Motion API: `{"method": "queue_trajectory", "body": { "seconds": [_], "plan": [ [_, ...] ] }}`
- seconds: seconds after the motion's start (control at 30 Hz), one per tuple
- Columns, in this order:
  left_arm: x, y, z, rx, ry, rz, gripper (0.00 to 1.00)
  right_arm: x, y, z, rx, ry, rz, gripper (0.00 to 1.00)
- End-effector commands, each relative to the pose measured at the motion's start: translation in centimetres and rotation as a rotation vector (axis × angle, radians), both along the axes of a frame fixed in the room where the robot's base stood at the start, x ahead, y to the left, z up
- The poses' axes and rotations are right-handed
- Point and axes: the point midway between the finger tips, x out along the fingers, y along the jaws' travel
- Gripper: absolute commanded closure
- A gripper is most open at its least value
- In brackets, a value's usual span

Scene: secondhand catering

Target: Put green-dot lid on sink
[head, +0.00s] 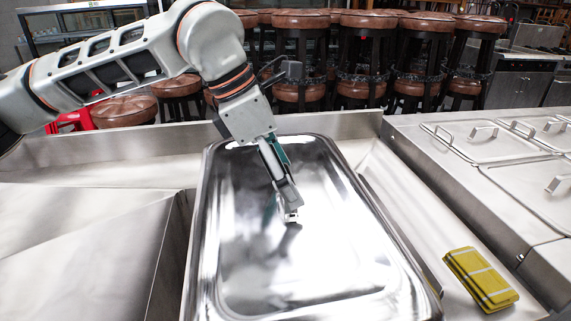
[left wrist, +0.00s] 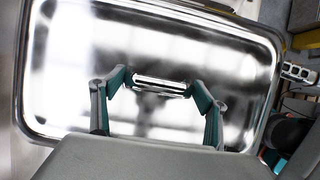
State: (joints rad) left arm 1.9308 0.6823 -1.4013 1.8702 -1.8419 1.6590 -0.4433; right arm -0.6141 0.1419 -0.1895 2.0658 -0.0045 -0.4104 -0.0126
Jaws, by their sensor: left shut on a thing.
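A large rectangular steel lid (head: 300,265) with a rounded rim lies in the middle of the head view, over the steel sink counter (head: 85,235). I see no green dot on it; the arm and gripper cover part of its top. My left gripper (head: 291,214) comes down on the lid's middle and is shut on its handle. In the left wrist view, the teal-padded fingers (left wrist: 162,82) are at the two ends of the bar handle on the lid (left wrist: 75,65). I cannot tell whether the lid rests on the sink or hangs just above it. My right gripper is not in view.
A folded yellow checked cloth (head: 480,279) lies on the steel ledge right of the lid. A counter with several handled lids (head: 530,185) stands farther right. A raised steel edge (head: 330,124) runs behind the lid, with stacked brown stools (head: 375,50) beyond.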

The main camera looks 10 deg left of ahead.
Motion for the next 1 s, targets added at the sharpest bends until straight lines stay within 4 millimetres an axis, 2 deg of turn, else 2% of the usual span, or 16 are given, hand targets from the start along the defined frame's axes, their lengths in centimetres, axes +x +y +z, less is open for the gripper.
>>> {"method": "queue_trajectory", "body": {
  "seconds": [0.1, 0.2, 0.57, 0.6, 0.63, 0.67, 1.0],
  "plan": [
    [0.1, 0.0, -1.6, -0.002, 0.0, 0.001, 0.82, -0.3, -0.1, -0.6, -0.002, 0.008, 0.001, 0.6],
    [0.1, 0.0, -2.4, -0.003, -0.002, 0.0, 0.82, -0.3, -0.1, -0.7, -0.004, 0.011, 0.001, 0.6],
    [0.1, 0.0, -2.5, -0.002, -0.004, 0.0, 0.82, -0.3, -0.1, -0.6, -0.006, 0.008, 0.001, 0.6],
    [0.0, 0.0, -2.8, 0.001, 0.001, 0.001, 0.21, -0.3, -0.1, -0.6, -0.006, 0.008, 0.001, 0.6],
    [0.0, 0.0, -2.8, 0.001, 0.001, 0.001, 0.13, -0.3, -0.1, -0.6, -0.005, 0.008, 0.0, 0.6],
    [0.0, 0.0, -2.8, 0.001, 0.001, 0.001, 0.09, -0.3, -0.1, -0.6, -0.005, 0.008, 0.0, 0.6],
    [0.0, 0.0, -2.8, 0.0, 0.002, 0.001, 0.09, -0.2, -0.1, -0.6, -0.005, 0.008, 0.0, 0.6]
  ]
}}
